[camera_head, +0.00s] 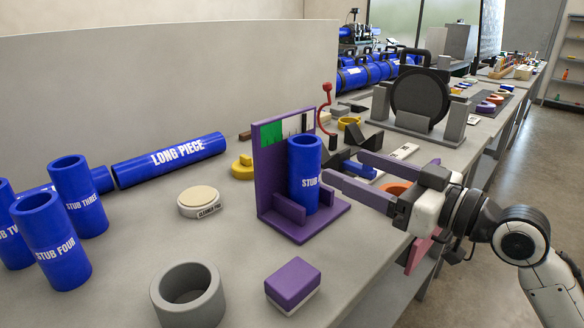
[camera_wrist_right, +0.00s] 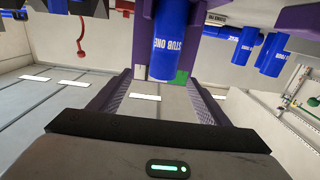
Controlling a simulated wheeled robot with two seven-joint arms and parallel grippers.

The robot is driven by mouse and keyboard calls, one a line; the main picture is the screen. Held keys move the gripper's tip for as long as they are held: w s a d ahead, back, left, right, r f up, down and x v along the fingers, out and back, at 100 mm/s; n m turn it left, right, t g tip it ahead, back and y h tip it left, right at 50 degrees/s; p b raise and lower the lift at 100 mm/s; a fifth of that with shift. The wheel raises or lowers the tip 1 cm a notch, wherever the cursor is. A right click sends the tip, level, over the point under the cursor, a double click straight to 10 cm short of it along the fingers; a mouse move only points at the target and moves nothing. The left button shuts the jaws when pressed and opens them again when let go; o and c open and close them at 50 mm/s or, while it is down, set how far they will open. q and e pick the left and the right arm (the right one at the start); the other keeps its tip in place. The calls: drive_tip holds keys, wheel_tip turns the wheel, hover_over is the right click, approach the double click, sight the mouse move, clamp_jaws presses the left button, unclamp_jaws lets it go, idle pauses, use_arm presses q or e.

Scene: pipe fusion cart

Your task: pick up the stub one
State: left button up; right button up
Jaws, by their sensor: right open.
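The blue stub one (camera_head: 305,172) stands upright on a purple stand (camera_head: 268,200) with a back panel, in the middle of the head view. I cannot tell whether a fingertip touches the stub. My left gripper is out of view.
Stub four (camera_head: 52,245), stub three (camera_head: 78,200) and the long piece (camera_head: 170,160) are at the left. A grey ring (camera_head: 188,295), a purple-and-white block (camera_head: 293,282) and a round white pad (camera_head: 199,200) are nearby. A dark disc in a grey holder (camera_head: 420,98) stands behind.

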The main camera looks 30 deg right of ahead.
sight(318, 152)
drive_tip(key=x, duration=0.3)
drive_tip(key=shift+a+r+p, duration=0.1)
drive_tip(key=shift+r+p, duration=0.2)
drive_tip(key=shift+p, duration=0.1)
drive_tip(key=shift+w+a+f, duration=0.1)
drive_tip(key=shift+w+a, duration=0.1)
drive_tip(key=shift+w, duration=0.25)
drive_tip(key=shift+w+a, duration=0.2)
drive_tip(key=shift+w, duration=0.15)
drive_tip(key=p+x, duration=0.1)
drive_tip(key=x, duration=0.3)
drive_tip(key=shift+w+a, duration=0.1)
drive_tip(key=shift+a, duration=0.15)
drive_tip(key=c, duration=1.4)
drive_tip(key=shift+c, duration=1.2)
drive_tip(key=shift+r, duration=0.25)
